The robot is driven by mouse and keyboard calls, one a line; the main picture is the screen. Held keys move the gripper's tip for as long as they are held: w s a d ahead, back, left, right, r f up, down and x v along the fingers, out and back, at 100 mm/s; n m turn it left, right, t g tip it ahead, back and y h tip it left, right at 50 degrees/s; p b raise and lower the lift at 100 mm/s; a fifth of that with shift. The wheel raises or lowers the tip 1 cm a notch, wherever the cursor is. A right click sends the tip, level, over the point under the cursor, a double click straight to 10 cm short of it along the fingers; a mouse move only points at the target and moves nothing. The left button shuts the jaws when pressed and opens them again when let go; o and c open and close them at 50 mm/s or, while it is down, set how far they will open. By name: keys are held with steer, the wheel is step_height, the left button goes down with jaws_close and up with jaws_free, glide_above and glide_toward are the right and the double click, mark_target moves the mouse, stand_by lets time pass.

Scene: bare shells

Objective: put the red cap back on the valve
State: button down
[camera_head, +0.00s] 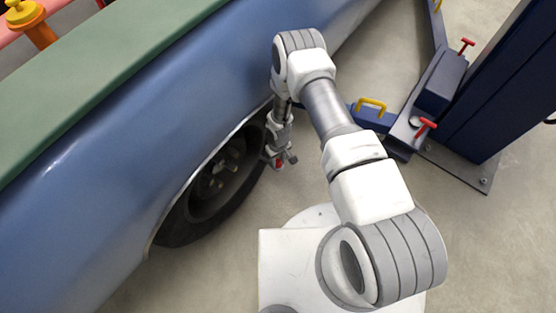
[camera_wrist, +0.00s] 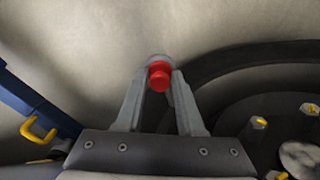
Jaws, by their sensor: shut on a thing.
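The red cap (camera_wrist: 160,75) is between the fingertips of my gripper (camera_wrist: 158,66) in the wrist view. The gripper is shut on it. In the head view my gripper (camera_head: 279,159) points down beside the right edge of the car's wheel (camera_head: 206,190), with a bit of red cap (camera_head: 279,164) showing at its tips. I cannot make out the valve in either view.
The blue car body (camera_head: 110,165) overhangs the wheel on the left. A dark blue lift post (camera_head: 510,95) and its arm with a yellow handle (camera_head: 370,104) stand to the right. Bare floor (camera_head: 325,180) lies between them. Yellow-tipped studs (camera_wrist: 259,122) sit on the wheel.

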stand_by(0.3)
jaws_free()
stand_by(0.5)
steer(key=shift+r+p, duration=2.2)
steer(key=shift+r, duration=1.3)
jaws_close()
